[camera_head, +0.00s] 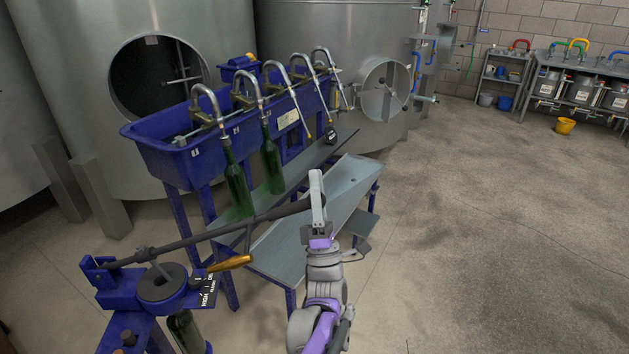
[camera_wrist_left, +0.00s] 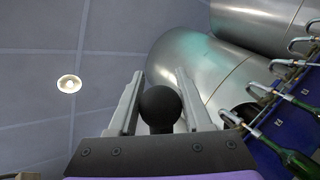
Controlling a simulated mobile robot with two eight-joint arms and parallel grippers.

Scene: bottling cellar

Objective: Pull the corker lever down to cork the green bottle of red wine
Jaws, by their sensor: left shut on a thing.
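The blue corker (camera_head: 118,298) stands at the lower left of the head view, with a round dark head (camera_head: 163,286). Its long dark lever (camera_head: 215,231) runs from the pivot at the left, slanting up to the right in the picture. My left gripper (camera_head: 316,188) is shut on the lever's far end. In the left wrist view, the lever's black ball knob (camera_wrist_left: 160,107) sits between the two fingers of the gripper (camera_wrist_left: 157,92). A green bottle (camera_head: 185,331) stands under the corker head, partly hidden by it; its contents are hard to make out. My right gripper is not in view.
A blue filler trough (camera_head: 160,160) with several curved spouts stands behind the lever, with green bottles (camera_head: 236,185) under two spouts. A sloping grey metal tray (camera_head: 345,190) lies just behind my left gripper. An orange-brown handle (camera_head: 230,263) sticks out from the corker. The floor at right is clear.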

